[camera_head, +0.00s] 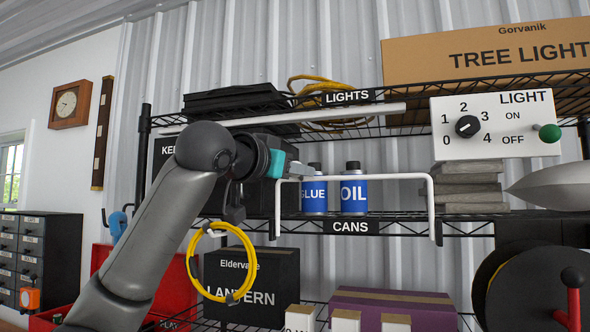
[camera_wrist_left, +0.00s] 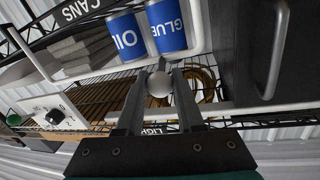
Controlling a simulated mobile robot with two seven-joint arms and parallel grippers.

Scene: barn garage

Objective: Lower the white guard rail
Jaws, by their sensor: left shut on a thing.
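The white guard rail (camera_head: 375,177) is a bent tube across the front of the CANS shelf, in front of the blue GLUE can (camera_head: 314,192) and OIL can (camera_head: 353,190). Its two legs run down to the shelf edge, and its top bar stands above the shelf. My left gripper (camera_head: 289,170) comes in from the left and is shut at the rail's left end. In the left wrist view a pale round piece shows between its fingertips (camera_wrist_left: 158,86); the exact contact is partly hidden. My right gripper is not in view.
A white bar (camera_head: 320,115) runs along the upper LIGHTS shelf, just above. A control box (camera_head: 495,124) with dial and green knob stands at right on grey slabs (camera_head: 468,188). A yellow cable coil (camera_head: 251,262) hangs below my arm before the LANTERN box (camera_head: 275,285).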

